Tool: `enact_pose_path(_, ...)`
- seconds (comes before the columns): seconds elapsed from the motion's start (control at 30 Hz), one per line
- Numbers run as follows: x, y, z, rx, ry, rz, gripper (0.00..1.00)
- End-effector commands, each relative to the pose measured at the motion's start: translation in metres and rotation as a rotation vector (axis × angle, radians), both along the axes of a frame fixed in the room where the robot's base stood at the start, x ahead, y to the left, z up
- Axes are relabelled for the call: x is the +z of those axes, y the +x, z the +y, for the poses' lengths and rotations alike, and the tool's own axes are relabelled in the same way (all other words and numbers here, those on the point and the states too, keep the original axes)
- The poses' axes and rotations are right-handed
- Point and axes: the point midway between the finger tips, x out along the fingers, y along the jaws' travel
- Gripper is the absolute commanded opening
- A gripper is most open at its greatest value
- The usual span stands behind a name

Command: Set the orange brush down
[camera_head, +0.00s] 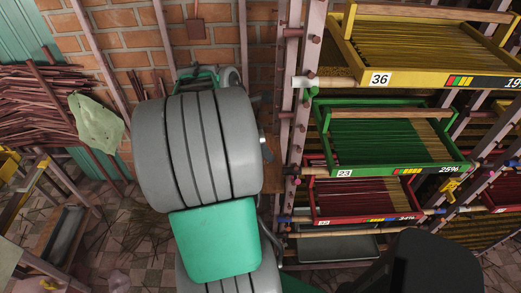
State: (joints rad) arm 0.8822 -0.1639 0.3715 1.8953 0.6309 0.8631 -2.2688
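I cannot make out the orange brush in the head view. My gripper does not show either. Large grey ribbed and green parts, which look like my own arm, fill the middle of the view and hide what lies behind them. I cannot tell whether the brush is held.
A rack on the right holds a yellow tray (425,78) marked 36, a green tray (400,172) marked 23 and a red tray (365,219), each with thin sticks. A stick pile (35,105) with a pale green cloth (97,123) is at left. Checkered floor (120,235) shows lower left.

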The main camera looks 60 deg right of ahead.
Motion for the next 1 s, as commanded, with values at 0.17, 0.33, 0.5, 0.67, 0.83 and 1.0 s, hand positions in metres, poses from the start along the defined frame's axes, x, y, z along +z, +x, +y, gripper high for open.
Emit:
enact_pose_path(0.17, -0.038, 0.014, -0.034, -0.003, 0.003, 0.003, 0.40)
enact_pose_path(0.33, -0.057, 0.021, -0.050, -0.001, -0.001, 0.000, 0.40)
enact_pose_path(0.5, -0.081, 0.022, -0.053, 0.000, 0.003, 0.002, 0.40)
enact_pose_path(0.67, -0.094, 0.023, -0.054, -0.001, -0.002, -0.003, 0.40)
enact_pose_path(0.83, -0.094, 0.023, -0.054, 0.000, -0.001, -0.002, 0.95)
enact_pose_path(1.0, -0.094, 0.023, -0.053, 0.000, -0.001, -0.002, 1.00)
